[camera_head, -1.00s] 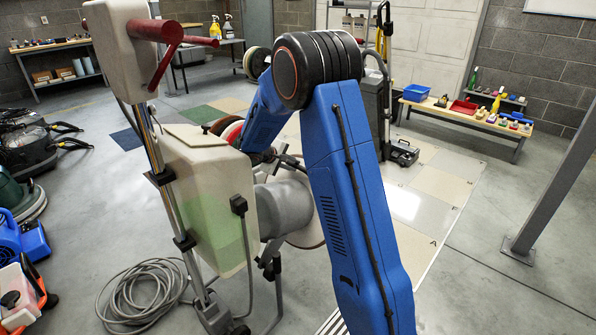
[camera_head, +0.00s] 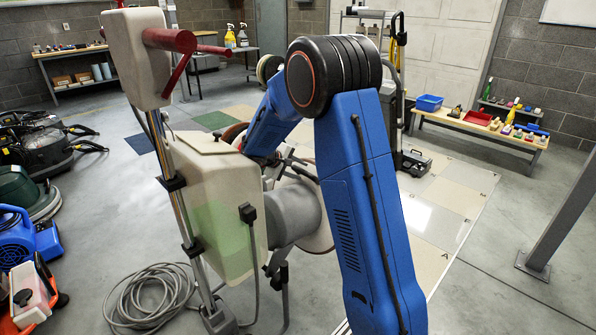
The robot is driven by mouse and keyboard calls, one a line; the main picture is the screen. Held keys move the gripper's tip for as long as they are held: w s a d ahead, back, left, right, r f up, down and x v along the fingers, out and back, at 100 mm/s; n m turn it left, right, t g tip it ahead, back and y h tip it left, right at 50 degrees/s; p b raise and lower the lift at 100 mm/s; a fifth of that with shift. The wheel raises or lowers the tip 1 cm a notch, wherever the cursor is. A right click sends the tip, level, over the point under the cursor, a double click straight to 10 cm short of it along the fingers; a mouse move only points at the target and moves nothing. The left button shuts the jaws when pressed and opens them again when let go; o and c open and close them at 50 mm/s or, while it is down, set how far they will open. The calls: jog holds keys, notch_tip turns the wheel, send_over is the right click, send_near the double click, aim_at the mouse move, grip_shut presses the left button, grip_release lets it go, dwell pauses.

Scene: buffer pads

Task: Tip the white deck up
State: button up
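A floor machine with a cream-white tank (camera_head: 222,195) stands in the middle, with a red-handled head (camera_head: 172,40) on a metal pole. Its grey motor housing (camera_head: 292,215) lies sideways behind the tank. A pale round deck (camera_head: 319,225) with a brown rim stands on edge at the housing's right end, partly hidden by my blue arm. A reddish-brown disc edge (camera_head: 235,132) shows above the tank. My forearm runs down behind the tank's upper right side. My gripper is hidden there, so its fingers and any contact cannot be seen.
Several machines crowd the left edge, including a blue one (camera_head: 25,240). A low bench (camera_head: 480,128) with a blue bin (camera_head: 429,103) stands at the back right. A grey post (camera_head: 563,200) rises at the right.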

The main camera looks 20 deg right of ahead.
notch_tip(320, 180, up, 10)
dwell(0.7)
